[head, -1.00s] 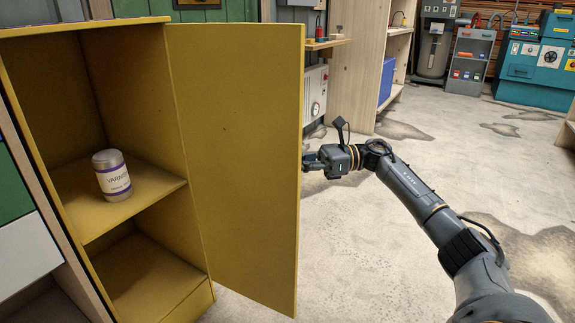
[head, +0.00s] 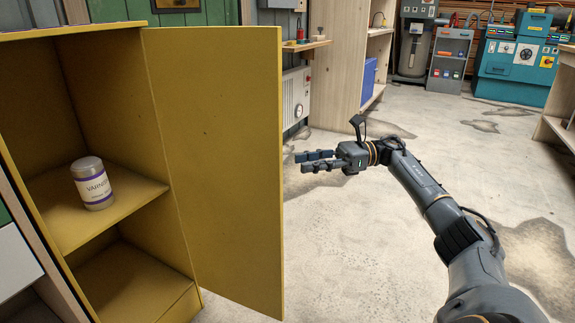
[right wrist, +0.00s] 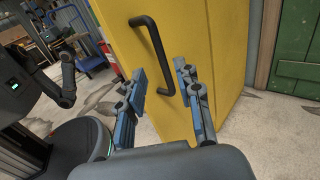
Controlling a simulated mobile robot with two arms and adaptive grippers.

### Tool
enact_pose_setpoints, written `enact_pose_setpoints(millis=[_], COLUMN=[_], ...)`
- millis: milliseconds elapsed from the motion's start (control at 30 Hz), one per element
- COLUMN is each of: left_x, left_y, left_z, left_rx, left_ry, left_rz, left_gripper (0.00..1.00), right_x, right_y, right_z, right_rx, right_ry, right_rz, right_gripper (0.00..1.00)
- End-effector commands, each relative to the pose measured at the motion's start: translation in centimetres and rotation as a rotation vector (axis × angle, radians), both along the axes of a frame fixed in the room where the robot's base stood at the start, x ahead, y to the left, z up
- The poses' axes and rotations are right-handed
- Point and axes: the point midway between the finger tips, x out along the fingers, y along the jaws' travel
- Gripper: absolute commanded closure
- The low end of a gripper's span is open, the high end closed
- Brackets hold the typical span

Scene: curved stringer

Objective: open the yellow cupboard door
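The yellow cupboard (head: 158,170) stands at the left in the head view with its inside showing. Its yellow door (head: 225,165) is swung wide open on the cupboard's right side. In the right wrist view the door's outer face (right wrist: 205,40) carries a black bar handle (right wrist: 156,50). My right gripper (head: 298,162) is to the right of the door's free edge, apart from it. In the right wrist view its fingers (right wrist: 160,78) are spread and empty, with the handle beyond them. My left gripper is not in the head view.
A varnish can (head: 93,184) stands on the cupboard's upper shelf. A wooden shelf unit (head: 335,60) stands behind my right gripper. A teal machine (head: 515,70) is at the back right. The concrete floor right of the door is clear.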

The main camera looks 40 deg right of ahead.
Motion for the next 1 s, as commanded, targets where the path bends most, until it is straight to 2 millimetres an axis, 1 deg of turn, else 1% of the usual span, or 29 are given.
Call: enact_pose_setpoints(millis=[33,100,200,300,1000], left_x=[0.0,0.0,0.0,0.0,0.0], left_y=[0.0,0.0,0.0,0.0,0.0], left_z=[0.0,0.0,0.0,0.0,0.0], left_rx=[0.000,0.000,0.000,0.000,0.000], left_ry=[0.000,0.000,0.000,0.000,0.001], left_rz=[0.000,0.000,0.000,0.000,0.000], left_gripper=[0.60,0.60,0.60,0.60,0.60], right_x=[-0.4,-0.8,-1.3,-1.6,-1.7], right_y=[-0.9,-1.8,-2.7,-3.1,-3.3], right_z=[0.1,0.1,0.1,0.0,0.0], right_rx=[0.001,0.000,0.000,0.000,0.000], right_ry=[0.000,-0.001,-0.001,-0.001,0.000], right_rz=[-0.004,-0.004,-0.002,-0.001,-0.001], right_gripper=[0.66,0.66,0.66,0.66,0.66])
